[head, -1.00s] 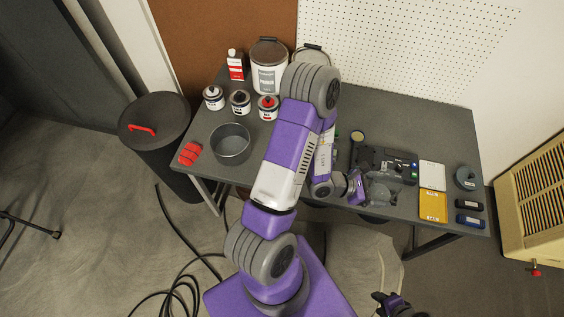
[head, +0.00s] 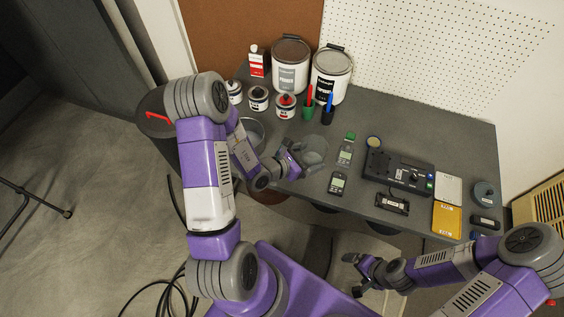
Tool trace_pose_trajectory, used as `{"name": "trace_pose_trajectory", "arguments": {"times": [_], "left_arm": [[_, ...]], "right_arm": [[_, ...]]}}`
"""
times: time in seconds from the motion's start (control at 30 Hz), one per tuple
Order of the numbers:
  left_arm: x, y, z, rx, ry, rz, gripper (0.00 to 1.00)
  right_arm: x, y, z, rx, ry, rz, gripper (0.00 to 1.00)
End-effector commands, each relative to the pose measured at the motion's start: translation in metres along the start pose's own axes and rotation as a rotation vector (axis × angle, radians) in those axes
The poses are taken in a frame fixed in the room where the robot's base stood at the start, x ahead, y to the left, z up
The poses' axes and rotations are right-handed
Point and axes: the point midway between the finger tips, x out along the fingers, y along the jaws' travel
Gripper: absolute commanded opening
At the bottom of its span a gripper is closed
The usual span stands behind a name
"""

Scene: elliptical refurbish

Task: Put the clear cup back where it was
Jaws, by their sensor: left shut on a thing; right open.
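The clear cup (head: 315,148) is a see-through grey shape near the middle of the table in the head view. My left gripper (head: 302,161) is shut on its left side. I cannot tell whether the cup touches the tabletop. My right gripper (head: 354,273) is open and empty, low in front of the table's front edge.
A grey metal bowl (head: 257,126) is partly hidden behind my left arm. Paint cans (head: 290,75) and small tins (head: 286,104) stand behind, with red and blue tools (head: 328,107). Green-grey meters (head: 346,150) and a black device (head: 396,172) lie to the right.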

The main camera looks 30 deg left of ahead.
Motion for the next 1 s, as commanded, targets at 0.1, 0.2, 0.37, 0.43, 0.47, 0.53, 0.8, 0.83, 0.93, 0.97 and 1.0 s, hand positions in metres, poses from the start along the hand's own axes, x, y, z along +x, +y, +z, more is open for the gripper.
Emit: {"name": "trace_pose_trajectory", "arguments": {"times": [0.1, 0.2, 0.37, 0.43, 0.47, 0.53, 0.8, 0.83, 0.93, 0.97, 1.0], "left_arm": [[0.005, 0.038, -0.014, -0.028, -0.002, 0.083, 0.53], [0.004, 0.066, -0.019, -0.054, 0.0, 0.144, 0.53], [0.0, 0.096, -0.022, -0.085, 0.002, 0.21, 0.53], [-0.001, 0.102, -0.022, -0.092, 0.002, 0.225, 0.53], [-0.001, 0.104, -0.024, -0.095, 0.003, 0.229, 0.53], [0.002, 0.106, -0.032, -0.101, 0.005, 0.234, 0.53], [0.02, 0.106, -0.073, -0.102, 0.005, 0.234, 0.53], [0.021, 0.106, -0.075, -0.101, 0.005, 0.233, 0.53], [0.023, 0.106, -0.08, -0.099, 0.003, 0.234, 0.53], [0.023, 0.106, -0.082, -0.099, 0.004, 0.234, 0.53], [0.025, 0.106, -0.085, -0.1, 0.004, 0.234, 0.53]], "right_arm": [[0.027, 0.01, -0.001, 0.001, 0.0, 0.0, 1.0], [0.041, 0.015, -0.002, 0.001, 0.0, 0.0, 1.0], [0.054, 0.02, -0.002, 0.0, 0.0, 0.0, 1.0], [0.057, 0.021, -0.003, 0.0, 0.0, 0.0, 1.0], [0.058, 0.022, -0.003, 0.0, 0.0, 0.0, 1.0], [0.061, 0.023, -0.003, 0.0, 0.0, 0.0, 1.0], [0.074, 0.028, -0.003, 0.0, 0.0, 0.0, 1.0], [0.075, 0.028, -0.003, 0.0, 0.0, 0.0, 1.0], [0.076, 0.028, -0.003, 0.0, 0.0, 0.0, 1.0], [0.076, 0.029, -0.003, 0.0, 0.0, 0.0, 1.0], [0.078, 0.029, -0.003, 0.0, 0.0, 0.0, 1.0]]}}
